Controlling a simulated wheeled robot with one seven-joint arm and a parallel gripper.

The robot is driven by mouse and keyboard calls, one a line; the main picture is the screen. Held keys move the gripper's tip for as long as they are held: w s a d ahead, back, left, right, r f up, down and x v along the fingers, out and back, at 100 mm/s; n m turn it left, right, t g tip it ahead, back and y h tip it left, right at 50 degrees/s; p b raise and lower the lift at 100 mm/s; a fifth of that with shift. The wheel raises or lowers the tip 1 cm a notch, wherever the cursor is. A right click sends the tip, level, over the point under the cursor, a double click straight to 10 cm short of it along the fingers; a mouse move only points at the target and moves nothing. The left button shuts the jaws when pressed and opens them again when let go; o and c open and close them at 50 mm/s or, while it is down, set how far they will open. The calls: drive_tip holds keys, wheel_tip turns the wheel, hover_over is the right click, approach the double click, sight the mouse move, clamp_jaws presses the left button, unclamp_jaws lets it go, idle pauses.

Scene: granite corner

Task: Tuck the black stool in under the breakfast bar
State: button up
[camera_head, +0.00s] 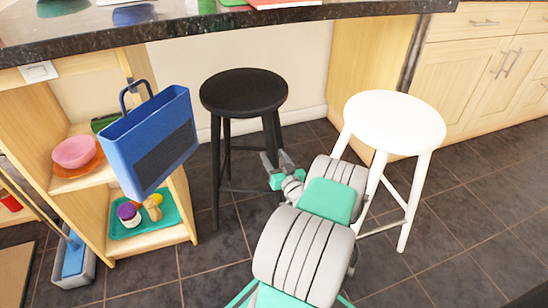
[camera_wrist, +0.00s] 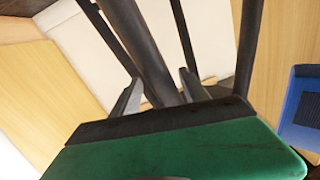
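The black stool (camera_head: 243,92) stands upright at the front of the breakfast bar (camera_head: 180,33), its round seat just outside the counter's edge. My gripper (camera_head: 275,157) is at its right-hand leg, below the seat. In the wrist view a black stool leg (camera_wrist: 140,45) runs between the two fingers of my gripper (camera_wrist: 160,75). The fingers look apart, with a light gap between the left finger and the leg; contact on the right side is unclear. The lower part of that leg is hidden by my gripper and arm in the head view.
A white stool (camera_head: 394,122) stands close on the right, beside my arm. A blue case (camera_head: 150,142) is at the left by open shelves (camera_head: 88,178) holding bowls and a green tray (camera_head: 145,221). Under the bar, the space behind the black stool looks clear to the wall (camera_head: 305,65).

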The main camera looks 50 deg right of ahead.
drive_tip(key=shift+o, duration=0.3)
drive_tip(key=shift+a, duration=0.1)
drive_tip(key=p+v, duration=0.1)
drive_tip(key=v, duration=0.6)
drive_tip(key=shift+s, duration=0.35)
drive_tip(key=shift+a+p, duration=0.2)
drive_tip(key=shift+p, duration=0.1)
